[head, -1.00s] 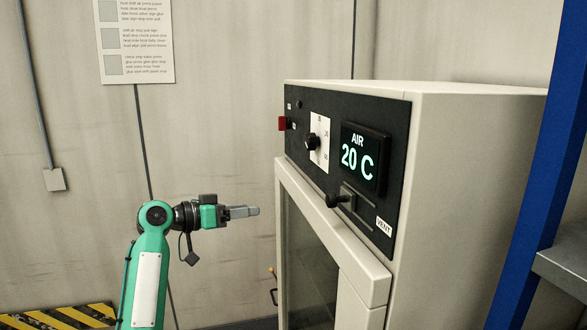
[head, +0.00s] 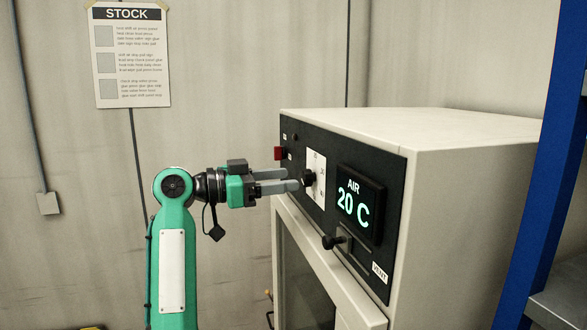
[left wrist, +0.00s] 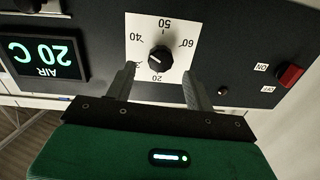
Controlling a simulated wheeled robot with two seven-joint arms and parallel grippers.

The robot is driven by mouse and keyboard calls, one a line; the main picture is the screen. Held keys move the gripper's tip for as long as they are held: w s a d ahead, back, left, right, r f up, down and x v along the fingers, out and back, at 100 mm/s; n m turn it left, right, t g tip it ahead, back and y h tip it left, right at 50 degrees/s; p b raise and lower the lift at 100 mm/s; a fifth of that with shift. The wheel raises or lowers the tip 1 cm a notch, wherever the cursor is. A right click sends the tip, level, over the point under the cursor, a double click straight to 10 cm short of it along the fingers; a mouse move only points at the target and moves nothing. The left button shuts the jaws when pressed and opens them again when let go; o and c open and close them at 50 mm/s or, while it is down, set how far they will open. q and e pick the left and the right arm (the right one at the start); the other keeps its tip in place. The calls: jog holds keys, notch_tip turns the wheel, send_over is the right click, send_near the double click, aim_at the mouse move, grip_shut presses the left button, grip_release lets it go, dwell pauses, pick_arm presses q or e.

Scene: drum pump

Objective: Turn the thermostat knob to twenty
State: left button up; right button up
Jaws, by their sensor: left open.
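The thermostat knob (head: 308,179) is a small black knob on a white dial plate (head: 317,165) on the oven's dark front panel. In the left wrist view the knob (left wrist: 160,60) appears upside down, with the dial numbers 20, 40, 50 and 60 around it. A light mark on the knob seems to lie on its 20 side; its exact angle is hard to tell. My left gripper (head: 291,180) is open, its fingers pointing at the knob. In the left wrist view its fingertips (left wrist: 159,72) are either side of the knob, apart from it. My right gripper is out of view.
A lit display (head: 355,203) reads AIR 20 C. A dark vent lever (head: 333,241) sticks out below it. A red switch (head: 280,153) is left of the dial. A blue upright (head: 545,150) stands at the right. A stock sheet (head: 133,55) hangs on the wall.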

aim_at(302, 178)
pick_arm(q)
jog(key=shift+p+x, duration=0.4)
jog(key=shift+x, duration=1.2)
jog(key=c, duration=1)
